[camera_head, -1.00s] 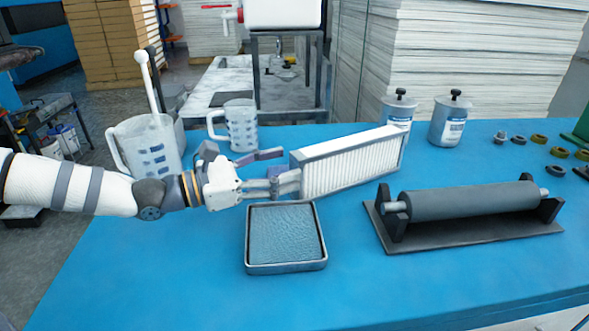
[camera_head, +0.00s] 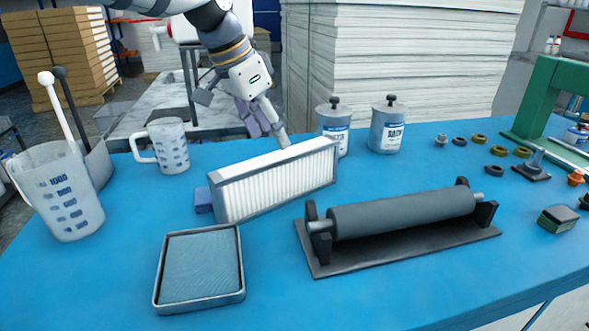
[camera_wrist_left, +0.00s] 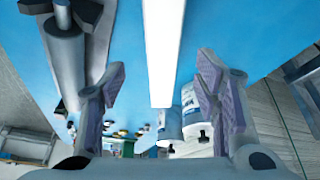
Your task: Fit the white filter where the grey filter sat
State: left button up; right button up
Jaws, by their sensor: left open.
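The white filter (camera_head: 275,182), a pleated panel in a pale frame, stands on edge on the blue table. A small blue block (camera_head: 203,199) is at its left end. My left gripper (camera_head: 268,129) is open, above and behind the filter's far side. In the left wrist view, the filter (camera_wrist_left: 164,50) shows as a white strip between the spread fingers (camera_wrist_left: 162,85), with blue table visible on both sides of it. No grey filter can be made out. My right gripper is out of view.
A metal tray with a blue-grey pad (camera_head: 199,266) lies front left of the filter. A dark roller on a stand (camera_head: 402,216) is at right. Two lidded canisters (camera_head: 389,128) stand close behind the filter's right end. Measuring jugs (camera_head: 62,195) stand at left.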

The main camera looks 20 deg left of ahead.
aim_at(281, 156)
pick_arm(q)
jog(key=x, duration=0.5)
jog(key=shift+f+b, duration=0.3)
jog(key=shift+f, duration=0.05)
jog(key=shift+x, duration=0.75)
jog(key=x, duration=0.4)
jog(key=shift+a+f, duration=0.2)
jog(key=shift+a, duration=0.05)
jog(key=shift+w, duration=0.15)
jog(key=shift+d, duration=0.1)
jog(key=shift+c, duration=1.4)
jog(key=shift+r, duration=0.1)
grip_shut()
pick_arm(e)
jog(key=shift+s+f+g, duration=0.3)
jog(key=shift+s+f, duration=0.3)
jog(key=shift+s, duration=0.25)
